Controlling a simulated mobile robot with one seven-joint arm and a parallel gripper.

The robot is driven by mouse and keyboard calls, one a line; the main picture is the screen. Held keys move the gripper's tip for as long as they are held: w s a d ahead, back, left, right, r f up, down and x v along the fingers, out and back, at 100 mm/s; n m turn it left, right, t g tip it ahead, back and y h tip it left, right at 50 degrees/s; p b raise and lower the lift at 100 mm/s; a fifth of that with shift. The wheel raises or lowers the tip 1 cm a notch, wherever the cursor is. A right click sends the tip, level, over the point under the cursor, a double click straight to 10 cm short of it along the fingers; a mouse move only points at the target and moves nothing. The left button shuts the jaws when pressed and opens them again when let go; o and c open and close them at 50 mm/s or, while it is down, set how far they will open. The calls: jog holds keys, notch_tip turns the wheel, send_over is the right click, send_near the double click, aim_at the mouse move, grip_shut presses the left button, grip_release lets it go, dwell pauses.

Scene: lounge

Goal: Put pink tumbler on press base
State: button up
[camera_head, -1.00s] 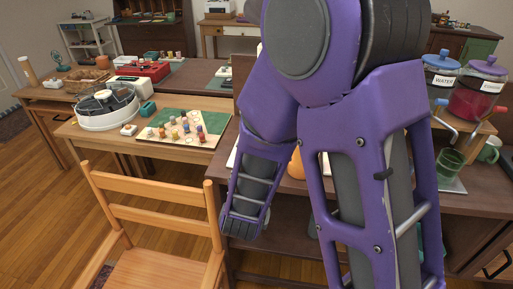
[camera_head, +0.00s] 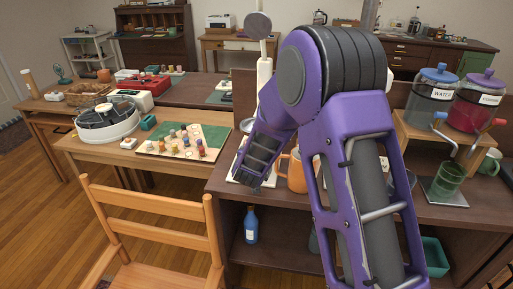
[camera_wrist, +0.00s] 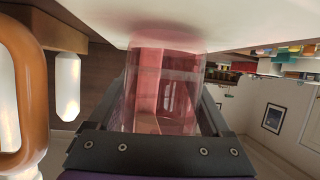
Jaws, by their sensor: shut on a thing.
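My gripper (camera_wrist: 165,120) is shut on the pink tumbler (camera_wrist: 165,85), which is clear pink and sits between the two dark fingers in the wrist view. A pale flat surface lies close to the tumbler's far end; I cannot tell whether they touch. In the head view my gripper (camera_head: 254,165) is over the near left part of the dark counter, beside an orange mug (camera_head: 294,171). The tumbler is hidden there behind my arm. I cannot make out the press base for certain; a pale flat piece shows partly under my gripper.
The orange mug is also close at the left in the wrist view (camera_wrist: 28,85). At right, two drink dispensers (camera_head: 432,92) stand on a wooden stand above a green cup (camera_head: 447,181). A wooden chair (camera_head: 145,225) stands in front. A board with several pieces (camera_head: 183,142) lies left.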

jog(key=shift+w, duration=0.55)
jog(key=shift+s, duration=0.15)
jog(key=shift+f, duration=0.15)
jog(key=shift+f+b, duration=0.15)
jog(key=shift+b, duration=0.2)
jog(key=o, duration=1.5)
jog(key=shift+c, duration=0.2)
jog(key=shift+r+p, duration=0.3)
jog(key=shift+p, duration=0.05)
jog(key=p+v, duration=0.1)
jog(key=v, duration=1.1)
jog(key=shift+s+f, duration=0.1)
jog(key=shift+f, duration=0.05)
